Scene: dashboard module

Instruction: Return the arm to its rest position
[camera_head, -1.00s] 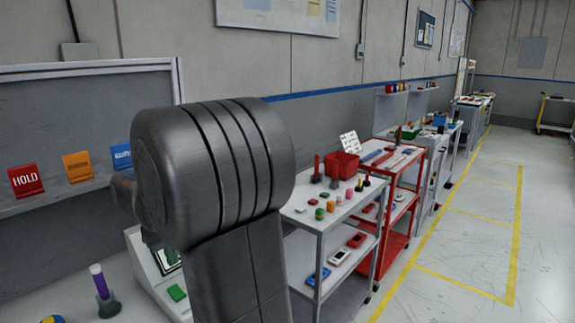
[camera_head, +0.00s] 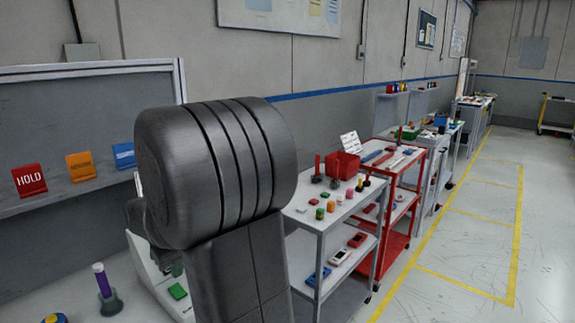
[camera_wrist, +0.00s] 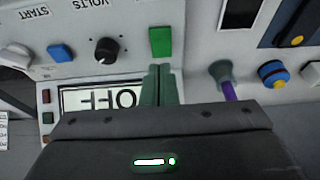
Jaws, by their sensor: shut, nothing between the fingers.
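My gripper (camera_wrist: 160,84) shows in the wrist view with its two green-grey fingers together and nothing between them. Its fingertips lie just below a green block (camera_wrist: 161,41) in the picture; whether they touch it cannot be told. Behind the fingers is the white instrument panel with an upside-down display (camera_wrist: 100,98), a black knob (camera_wrist: 106,50) and a blue button (camera_wrist: 60,52). In the head view my arm's dark links fill the middle and hide much of the panel and the gripper. The green block (camera_head: 178,291) shows left of the arm.
HOLD (camera_head: 30,180), orange (camera_head: 81,166) and blue (camera_head: 123,155) signs sit on the ledge behind. A grey cart (camera_head: 318,228) and a red cart (camera_head: 402,175) stand right. The marked floor farther right is clear.

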